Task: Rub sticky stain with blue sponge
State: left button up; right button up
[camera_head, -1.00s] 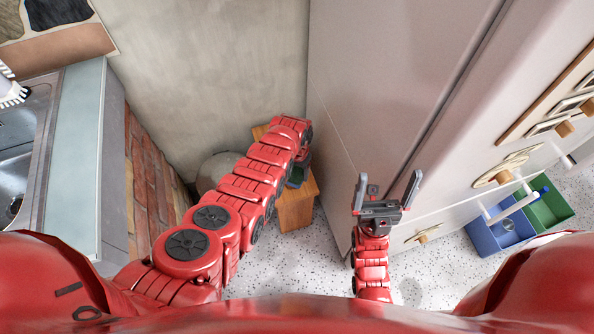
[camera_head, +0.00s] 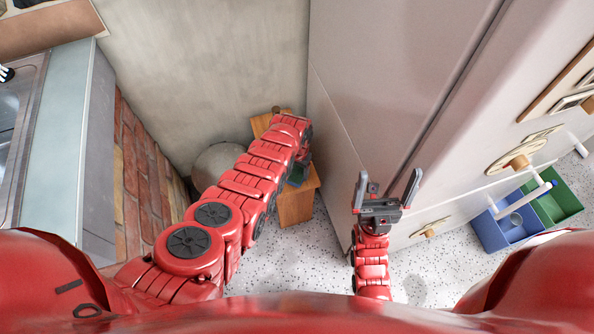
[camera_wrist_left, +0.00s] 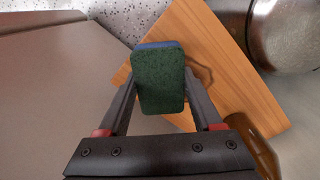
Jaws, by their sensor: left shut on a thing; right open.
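In the head view the sponge (camera_head: 297,175) shows only in part beside my left arm, over a small wooden table (camera_head: 296,208). The sticky stain (camera_wrist_left: 203,74), a brownish ring-like mark, lies on the wooden top just right of the sponge. I cannot tell whether the sponge touches the wood. My right gripper (camera_head: 389,190) is open and empty before the grey cabinet.
A brown, glossy object (camera_wrist_left: 256,150) stands at the lower edge of the wooden top in the wrist view. A round metal container (camera_wrist_left: 290,32) is beside it. The tall grey cabinet (camera_head: 385,90) stands close on the right. Blue (camera_head: 490,232) and green (camera_head: 565,200) bins sit on the floor.

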pick_arm(q)
jog(key=shift+f+b, duration=1.05)
dwell(0.4)
jog(key=shift+w+a+f+b, duration=0.15)
jog(key=shift+w+b, duration=0.15)
jog(key=shift+b, duration=0.3)
jog(key=shift+w+a+b, duration=0.15)
jog(key=shift+w+b, duration=0.45)
jog(key=shift+b, duration=0.3)
jog(key=shift+w+a+b, duration=0.2)
jog(key=shift+w+b, duration=0.45)
jog(key=shift+b, duration=0.15)
